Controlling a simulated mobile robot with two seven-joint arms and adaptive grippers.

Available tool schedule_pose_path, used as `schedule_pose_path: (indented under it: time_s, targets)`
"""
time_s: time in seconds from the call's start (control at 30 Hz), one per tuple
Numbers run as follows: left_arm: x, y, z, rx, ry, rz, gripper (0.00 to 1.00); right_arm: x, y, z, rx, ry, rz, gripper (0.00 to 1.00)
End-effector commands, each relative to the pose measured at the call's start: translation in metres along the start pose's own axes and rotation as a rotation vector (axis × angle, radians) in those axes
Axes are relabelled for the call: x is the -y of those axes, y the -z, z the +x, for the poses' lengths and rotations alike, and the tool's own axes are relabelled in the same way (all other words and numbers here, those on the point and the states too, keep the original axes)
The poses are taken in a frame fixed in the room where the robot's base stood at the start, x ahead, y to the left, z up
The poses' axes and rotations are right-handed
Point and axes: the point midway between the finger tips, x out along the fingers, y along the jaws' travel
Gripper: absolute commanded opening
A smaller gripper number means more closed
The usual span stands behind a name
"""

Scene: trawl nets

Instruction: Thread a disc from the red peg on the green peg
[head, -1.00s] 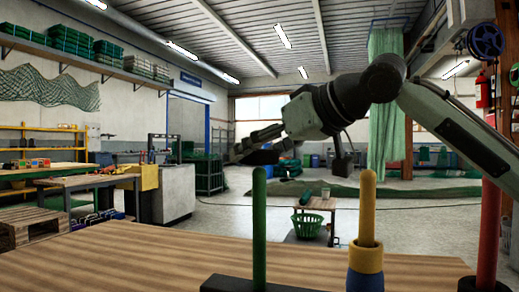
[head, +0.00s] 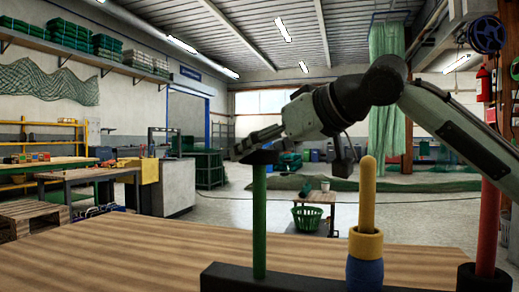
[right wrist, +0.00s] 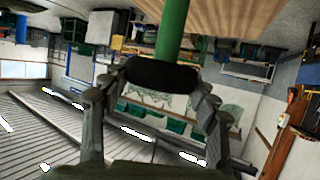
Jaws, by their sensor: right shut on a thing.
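My right gripper (head: 256,146) is shut on a black disc (right wrist: 163,75), which lies between its two fingers in the right wrist view. In the head view the disc is at the top end of the green peg (head: 259,222), and the peg's tip is hidden. I cannot tell whether the disc is around the tip or just above it. The green peg also shows in the right wrist view (right wrist: 172,28), running up to the disc. The red peg (head: 488,225) stands at the right, with a black piece at its foot. My left gripper is not in view.
The yellow peg (head: 367,195) stands between the green and red pegs, with a yellow disc (head: 365,243) above a blue disc (head: 365,272). The pegs rise from a dark base (head: 225,277) on a wooden table (head: 130,250). The table's left side is clear.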

Motion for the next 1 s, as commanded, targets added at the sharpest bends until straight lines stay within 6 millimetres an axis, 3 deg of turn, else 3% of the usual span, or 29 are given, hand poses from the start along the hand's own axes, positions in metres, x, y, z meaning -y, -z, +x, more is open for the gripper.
schedule_pose_path:
  time_s: [0.3,0.33,0.53,0.87,1.0]
  targets:
    - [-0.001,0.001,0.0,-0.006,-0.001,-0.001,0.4,0.0,0.0,0.0,-0.001,0.0,0.0,0.28]
    - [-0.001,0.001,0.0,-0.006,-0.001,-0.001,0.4,0.0,0.0,0.0,-0.001,0.0,0.0,0.61]
    - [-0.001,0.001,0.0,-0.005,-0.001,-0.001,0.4,0.0,0.0,0.0,-0.001,0.0,0.0,0.84]
    - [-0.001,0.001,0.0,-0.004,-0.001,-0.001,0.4,0.0,0.0,-0.002,0.0,-0.001,0.0,0.84]
    - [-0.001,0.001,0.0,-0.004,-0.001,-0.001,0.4,-0.001,0.0,-0.016,-0.002,-0.001,0.0,0.84]
